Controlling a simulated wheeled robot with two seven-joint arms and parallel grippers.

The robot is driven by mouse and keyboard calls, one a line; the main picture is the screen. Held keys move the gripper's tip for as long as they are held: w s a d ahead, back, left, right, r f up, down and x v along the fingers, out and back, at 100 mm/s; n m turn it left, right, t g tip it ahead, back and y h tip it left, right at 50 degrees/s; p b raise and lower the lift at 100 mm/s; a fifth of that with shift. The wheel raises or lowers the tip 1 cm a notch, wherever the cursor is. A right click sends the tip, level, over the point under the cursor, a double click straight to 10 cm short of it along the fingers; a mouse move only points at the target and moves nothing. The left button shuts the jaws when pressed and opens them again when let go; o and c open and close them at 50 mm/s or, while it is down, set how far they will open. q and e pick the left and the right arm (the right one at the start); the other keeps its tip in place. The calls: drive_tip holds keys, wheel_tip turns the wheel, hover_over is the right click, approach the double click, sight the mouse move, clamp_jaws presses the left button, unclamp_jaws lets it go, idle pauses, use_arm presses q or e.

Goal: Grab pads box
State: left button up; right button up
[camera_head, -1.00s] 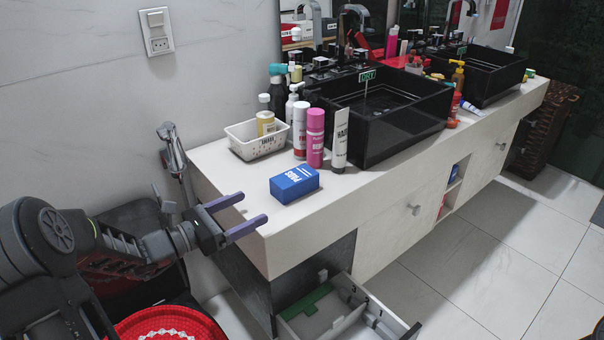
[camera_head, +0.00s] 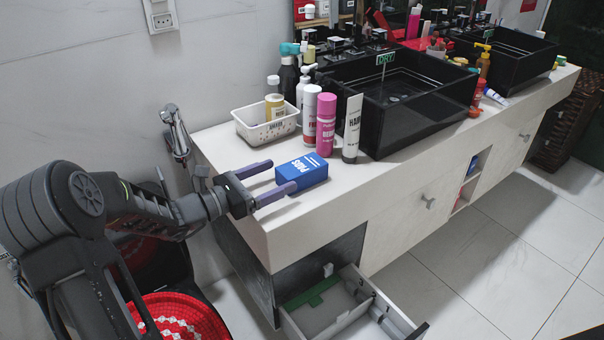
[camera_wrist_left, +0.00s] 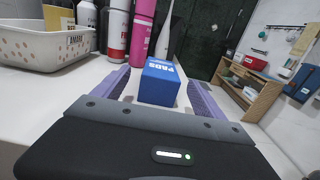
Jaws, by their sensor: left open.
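The blue pads box (camera_head: 302,172) with white lettering lies on the white counter (camera_head: 240,210), near its left end. My left gripper (camera_head: 275,181) is open just to the left of the box, its two purple fingers pointing at it. In the head view the nearer fingertip overlaps the box's lower left edge. In the left wrist view the box (camera_wrist_left: 160,83) stands between and just ahead of the open fingers (camera_wrist_left: 163,90); whether they touch it I cannot tell. My right gripper is not in view.
A white basket (camera_head: 266,127) stands behind the box. White and pink bottles (camera_head: 326,124) and a white tube (camera_head: 352,128) stand close behind it, before the black sink (camera_head: 400,120). Below, a drawer (camera_head: 345,310) stands open. The counter front by the box is clear.

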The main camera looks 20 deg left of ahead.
sight(304, 164)
use_arm(q)
drive_tip(key=shift+x, duration=1.75)
drive_tip(key=x, duration=0.5)
drive_tip(key=shift+d+b, duration=0.1)
drive_tip(key=shift+b, duration=0.3)
drive_tip(key=c, duration=1.5)
drive_tip(key=shift+r, duration=0.15)
